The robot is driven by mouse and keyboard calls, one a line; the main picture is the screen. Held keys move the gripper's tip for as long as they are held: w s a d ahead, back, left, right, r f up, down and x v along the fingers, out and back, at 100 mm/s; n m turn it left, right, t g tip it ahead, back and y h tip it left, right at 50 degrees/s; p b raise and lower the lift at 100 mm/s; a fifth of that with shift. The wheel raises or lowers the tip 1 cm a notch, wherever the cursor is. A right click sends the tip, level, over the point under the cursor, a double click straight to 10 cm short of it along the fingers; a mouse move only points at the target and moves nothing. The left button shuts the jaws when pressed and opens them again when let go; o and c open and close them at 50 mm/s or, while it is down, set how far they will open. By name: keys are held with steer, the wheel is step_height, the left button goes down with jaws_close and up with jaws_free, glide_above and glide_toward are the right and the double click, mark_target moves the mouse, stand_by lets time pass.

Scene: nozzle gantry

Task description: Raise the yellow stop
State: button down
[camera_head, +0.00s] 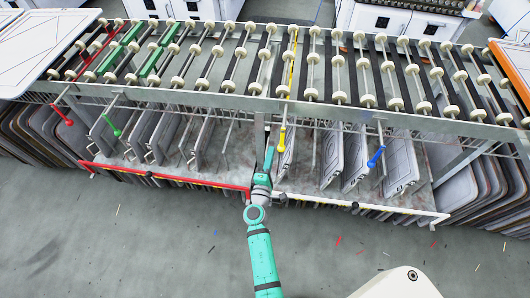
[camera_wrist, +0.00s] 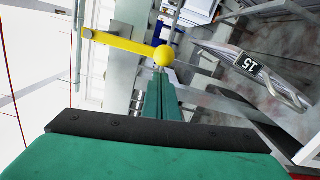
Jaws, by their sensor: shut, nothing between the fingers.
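The yellow stop's handle (camera_head: 282,140) hangs below the front rail of the roller rack, just right of the rack's middle. In the wrist view it is a flat yellow bar ending in a round yellow knob (camera_wrist: 165,55). My gripper (camera_head: 268,157) is at the front of the rack, just left of and slightly below the handle. In the wrist view my gripper (camera_wrist: 160,78) is shut and empty, its tips close to the knob. I cannot tell whether they touch it.
Red (camera_head: 66,120), green (camera_head: 115,131) and blue (camera_head: 376,157) handles hang along the same front rail. Grey panels (camera_head: 355,160) stand in the rack below. A red bar (camera_head: 170,178) and a white bar run along the lower front. The floor in front is mostly clear.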

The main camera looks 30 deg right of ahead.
steer(key=shift+s+d+f+n, duration=0.15)
steer(key=shift+s+d+n, duration=0.3)
steer(key=shift+n, duration=0.15)
steer(key=shift+d, duration=0.2)
steer(key=s+a, duration=0.5)
steer(key=a, duration=0.5)
steer(key=shift+s+a+f, duration=0.25)
steer(key=shift+a+f, duration=0.05)
steer(key=shift+f, duration=0.1)
steer(key=shift+a+f, duration=0.1)
steer(key=shift+a, duration=0.05)
